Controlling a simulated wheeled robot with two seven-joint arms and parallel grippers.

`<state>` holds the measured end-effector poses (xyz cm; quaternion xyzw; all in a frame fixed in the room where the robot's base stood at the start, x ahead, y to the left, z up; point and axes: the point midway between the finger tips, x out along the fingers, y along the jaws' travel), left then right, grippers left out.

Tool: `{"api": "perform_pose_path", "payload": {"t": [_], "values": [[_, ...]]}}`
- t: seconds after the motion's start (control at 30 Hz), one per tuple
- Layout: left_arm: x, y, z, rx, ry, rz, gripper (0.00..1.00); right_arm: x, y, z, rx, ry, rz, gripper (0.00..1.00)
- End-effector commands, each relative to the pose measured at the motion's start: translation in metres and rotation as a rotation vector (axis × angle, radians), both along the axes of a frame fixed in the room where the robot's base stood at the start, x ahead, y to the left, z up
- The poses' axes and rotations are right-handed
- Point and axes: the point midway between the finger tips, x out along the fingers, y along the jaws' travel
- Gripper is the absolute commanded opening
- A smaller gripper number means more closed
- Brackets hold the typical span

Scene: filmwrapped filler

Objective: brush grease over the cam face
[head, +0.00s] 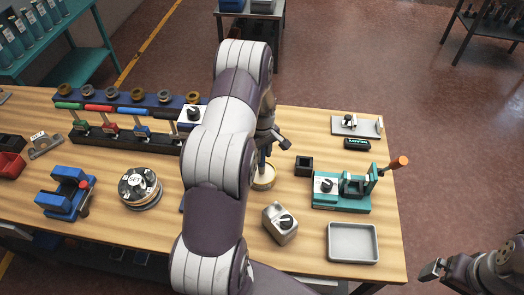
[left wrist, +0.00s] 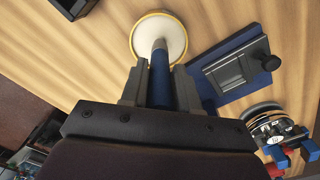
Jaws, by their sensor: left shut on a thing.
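My left gripper (head: 266,138) is shut on the blue handle of a brush (head: 262,160). In the left wrist view, its fingers (left wrist: 160,88) close on both sides of the handle (left wrist: 159,75). The brush points down at a round pot (head: 264,182) with pale contents and a yellowish rim, also in the left wrist view (left wrist: 150,14). The brush end overlaps the pale contents; I cannot tell how deep it is. I cannot identify the cam face with certainty. My right gripper (head: 432,270) is at the lower right, off the table and away from the objects; its jaw opening is unclear.
A teal fixture (head: 342,206) with an orange-tipped handle stands right of the pot. A grey tray (head: 353,257), metal block (head: 280,238) and small black box (head: 304,167) are near. A round dial (head: 140,202) and blue clamp (head: 64,207) stand left. My left arm hides the table's middle.

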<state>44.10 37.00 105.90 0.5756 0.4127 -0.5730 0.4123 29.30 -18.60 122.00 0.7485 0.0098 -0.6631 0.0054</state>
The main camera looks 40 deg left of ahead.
Motion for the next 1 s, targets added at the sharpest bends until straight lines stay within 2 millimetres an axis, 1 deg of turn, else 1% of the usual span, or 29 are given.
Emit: {"api": "perform_pose_path", "payload": {"t": [0.47,1.0], "values": [[0.0,0.0001,-0.0004,0.0,0.0,0.0,0.0,0.0001,0.0,-0.0005,0.0,0.0,0.0,1.0],[0.0001,0.0001,-0.007,0.0,0.0,0.0,0.0,0.0001,0.0,-0.0054,0.0,0.0,0.0,1.0]]}}
